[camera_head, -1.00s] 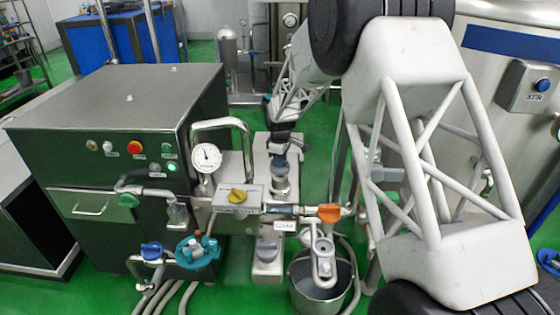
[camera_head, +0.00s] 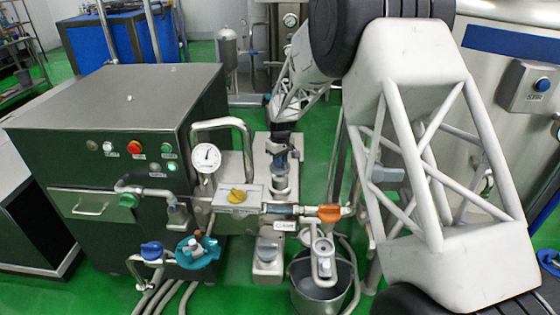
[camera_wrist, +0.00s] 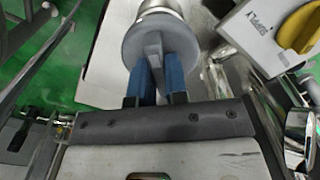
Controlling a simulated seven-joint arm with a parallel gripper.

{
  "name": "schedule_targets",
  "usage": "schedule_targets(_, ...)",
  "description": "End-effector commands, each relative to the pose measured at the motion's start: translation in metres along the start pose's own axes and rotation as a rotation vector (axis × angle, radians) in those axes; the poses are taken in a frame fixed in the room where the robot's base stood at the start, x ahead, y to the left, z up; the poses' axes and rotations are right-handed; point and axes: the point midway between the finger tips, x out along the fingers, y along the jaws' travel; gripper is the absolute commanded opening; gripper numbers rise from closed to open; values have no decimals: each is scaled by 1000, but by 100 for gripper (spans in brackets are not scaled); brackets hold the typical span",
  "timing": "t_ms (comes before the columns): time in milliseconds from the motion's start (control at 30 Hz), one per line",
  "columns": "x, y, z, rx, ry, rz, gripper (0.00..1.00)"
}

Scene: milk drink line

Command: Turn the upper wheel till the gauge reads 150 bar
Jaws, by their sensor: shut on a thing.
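The upper wheel (camera_head: 281,168) is a grey knob on a metal stem, at the centre of the head view. It also shows in the wrist view (camera_wrist: 160,45) as a round grey disc with a raised fin. My gripper (camera_wrist: 158,75) is shut on the fin, one blue finger on each side; in the head view my gripper (camera_head: 278,153) covers part of the wheel. The round white gauge (camera_head: 206,157) stands left of the wheel, facing the head camera. Its dark needle is visible, but the figures are too small to read.
A yellow knob (camera_head: 238,195) sits on a white plate left of and below the wheel; an orange handle (camera_head: 329,213) is at lower right. A lower grey knob (camera_head: 267,249) and a steel bucket (camera_head: 321,290) stand in front. A dark cabinet (camera_head: 120,150) fills the left.

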Motion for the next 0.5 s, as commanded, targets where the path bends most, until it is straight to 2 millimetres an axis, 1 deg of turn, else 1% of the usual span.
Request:
schedule_targets(200, 0, 0, 0, -1, 0, 0, 0)
schedule_targets(233, 0, 0, 0, -1, 0, 0, 15)
schedule_targets(367, 0, 0, 0, -1, 0, 0, 35)
schedule_targets(400, 0, 0, 0, -1, 0, 0, 39)
schedule_targets(500, 0, 0, 0, -1, 0, 0, 39)
